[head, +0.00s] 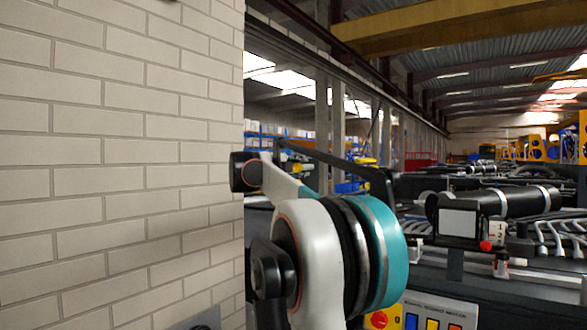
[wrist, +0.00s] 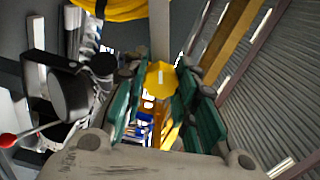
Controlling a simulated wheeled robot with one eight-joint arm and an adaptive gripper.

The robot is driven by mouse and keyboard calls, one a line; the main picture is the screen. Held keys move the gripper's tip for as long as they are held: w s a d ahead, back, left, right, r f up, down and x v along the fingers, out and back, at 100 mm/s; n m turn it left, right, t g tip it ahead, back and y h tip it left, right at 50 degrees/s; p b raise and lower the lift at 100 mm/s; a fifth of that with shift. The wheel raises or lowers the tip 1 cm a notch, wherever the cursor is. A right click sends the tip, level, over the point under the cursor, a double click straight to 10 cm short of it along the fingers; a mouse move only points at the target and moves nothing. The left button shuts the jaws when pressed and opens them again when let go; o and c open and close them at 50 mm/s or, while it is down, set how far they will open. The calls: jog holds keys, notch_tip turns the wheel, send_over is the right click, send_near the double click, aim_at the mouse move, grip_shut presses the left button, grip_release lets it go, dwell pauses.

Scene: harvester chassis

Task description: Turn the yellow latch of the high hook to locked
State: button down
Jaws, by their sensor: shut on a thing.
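The yellow latch (wrist: 161,80) shows in the wrist view as a small faceted yellow piece between the fingertips. My gripper (wrist: 158,84) has its two green-padded fingers on either side of it and is shut on it. A grey upright bar (wrist: 160,28) is seen just beyond the latch; I cannot tell whether it is part of the high hook. The fingers hide the sides of the latch, and its locked or unlocked position cannot be read. In the head view my arm fills the lower middle, and neither the gripper nor the latch can be made out.
A brick wall (head: 120,150) stands close on the left. Dark machinery with a black cylinder (head: 507,203) and a red knob (head: 486,246) is at the right. In the wrist view a red ball knob (wrist: 8,140) is at the left and a yellow coil (wrist: 112,9) at the top.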

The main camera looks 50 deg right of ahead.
dwell(0.3)
jog(key=c, duration=1.3)
grip_release()
jog(key=shift+a, duration=0.1)
jog(key=a, duration=0.8)
jog(key=s+a, duration=0.1)
jog(key=a, duration=0.2)
jog(key=shift+a, duration=0.4)
